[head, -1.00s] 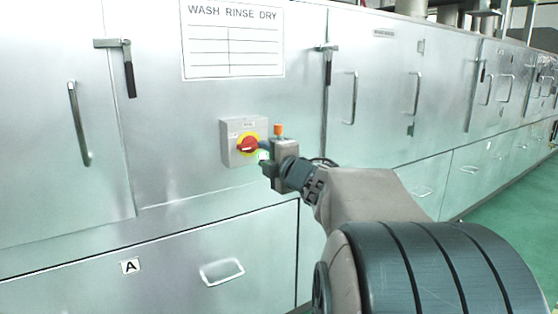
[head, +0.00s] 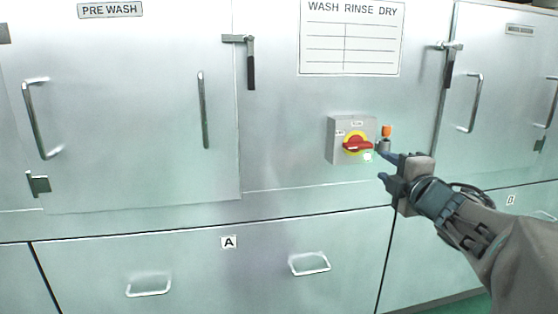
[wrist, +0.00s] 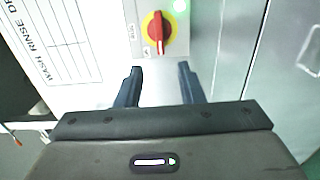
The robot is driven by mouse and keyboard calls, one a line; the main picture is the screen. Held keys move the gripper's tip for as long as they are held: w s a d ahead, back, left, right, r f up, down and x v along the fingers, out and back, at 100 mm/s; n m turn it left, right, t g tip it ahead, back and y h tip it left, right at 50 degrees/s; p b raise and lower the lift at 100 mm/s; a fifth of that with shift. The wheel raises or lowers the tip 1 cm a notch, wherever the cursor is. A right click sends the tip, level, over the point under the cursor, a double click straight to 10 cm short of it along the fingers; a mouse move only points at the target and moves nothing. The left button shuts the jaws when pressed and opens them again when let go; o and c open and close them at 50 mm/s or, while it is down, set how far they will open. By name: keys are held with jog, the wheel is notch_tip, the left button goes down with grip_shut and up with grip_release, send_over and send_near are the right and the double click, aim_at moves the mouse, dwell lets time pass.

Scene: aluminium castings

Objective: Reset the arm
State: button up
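My gripper (head: 383,166) is in front of the metal machine, just to the right of and below a grey switch box. In the wrist view its two dark fingers (wrist: 159,82) stand apart with nothing between them. The switch box (head: 337,140) carries a red rotary handle (head: 357,146) on a yellow disc, and the handle looks roughly level in the head view. In the wrist view the red handle (wrist: 155,32) lies beyond the fingertips, apart from them. A green light (head: 367,157) glows at the box's lower right corner.
An orange-topped fitting (head: 386,131) stands right of the box. Doors with bar handles (head: 203,110) and latches (head: 250,70) stick out from the machine face. Lower drawers have handles (head: 310,265). A WASH RINSE DRY chart (head: 352,40) hangs above.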

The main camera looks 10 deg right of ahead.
notch_tip(320, 180, up, 4)
jog(key=m+g+h+p, duration=0.2)
jog(key=m+h+p, duration=0.2)
jog(key=m+p, duration=0.35)
jog(key=s+a+m+g+y+p, duration=0.3)
jog(key=s+a+m+g+p, duration=0.8)
jog(key=s+a+p, duration=0.7)
jog(key=shift+s+f+g+p, duration=0.25)
jog(key=shift+s+g+p, duration=0.45)
jog(key=shift+g+p, duration=0.4)
jog(key=shift+a, duration=0.1)
jog(key=shift+c, duration=0.9)
